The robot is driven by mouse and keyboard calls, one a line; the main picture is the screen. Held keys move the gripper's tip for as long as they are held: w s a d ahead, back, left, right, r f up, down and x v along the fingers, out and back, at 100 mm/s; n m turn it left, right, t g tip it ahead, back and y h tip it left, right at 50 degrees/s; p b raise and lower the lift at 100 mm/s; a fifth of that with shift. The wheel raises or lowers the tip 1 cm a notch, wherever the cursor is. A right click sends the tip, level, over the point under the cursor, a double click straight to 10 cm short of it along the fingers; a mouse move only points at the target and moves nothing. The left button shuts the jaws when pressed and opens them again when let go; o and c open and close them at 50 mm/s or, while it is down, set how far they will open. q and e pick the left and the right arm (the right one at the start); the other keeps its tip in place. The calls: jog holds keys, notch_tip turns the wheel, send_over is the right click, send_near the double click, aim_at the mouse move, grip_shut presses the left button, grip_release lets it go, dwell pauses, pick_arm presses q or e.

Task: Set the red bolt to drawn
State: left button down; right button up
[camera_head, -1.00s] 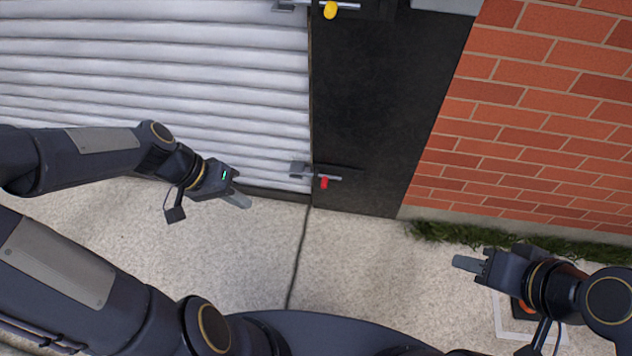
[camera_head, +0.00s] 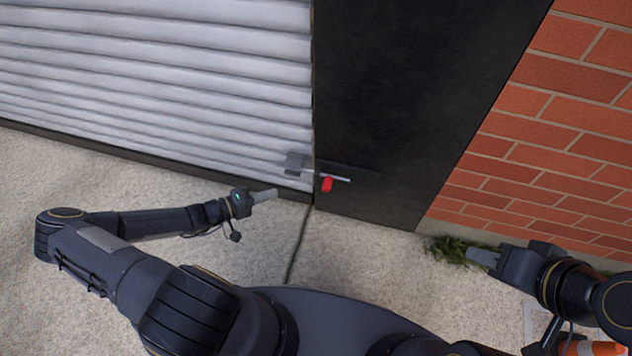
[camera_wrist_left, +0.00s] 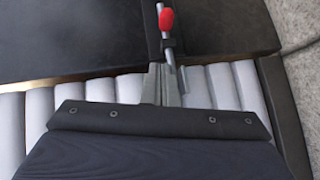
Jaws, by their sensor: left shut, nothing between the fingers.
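The red bolt (camera_head: 328,184) is a thin metal rod with a red knob, low on the black door panel. Its rod runs across the seam to a grey catch (camera_head: 294,163) on the white shutter. In the left wrist view the red knob (camera_wrist_left: 166,20) is at top centre, with the rod below it. My left gripper (camera_head: 272,194) is shut and empty, left of and slightly below the knob, apart from it in the head view. My left fingertips (camera_wrist_left: 158,70) overlap the rod's lower end in the wrist view; contact cannot be told. My right gripper (camera_head: 484,257) looks shut, far right, away from the bolt.
The white slatted shutter (camera_head: 150,80) fills the left and a brick wall (camera_head: 560,130) the right. Pale ground (camera_head: 365,250) is clear before the door, with a grass tuft (camera_head: 450,250) at the wall's foot. An orange-and-white object (camera_head: 590,348) is at lower right.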

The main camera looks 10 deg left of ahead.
aim_at(320, 175)
pick_arm(q)
jog(key=shift+w+a+f+n+t, duration=0.15)
jog(key=shift+w+f+n+t, duration=0.25)
jog(key=shift+f, duration=0.35)
pick_arm(e)
jog(key=shift+w+f, duration=0.3)
jog(key=shift+w, duration=0.05)
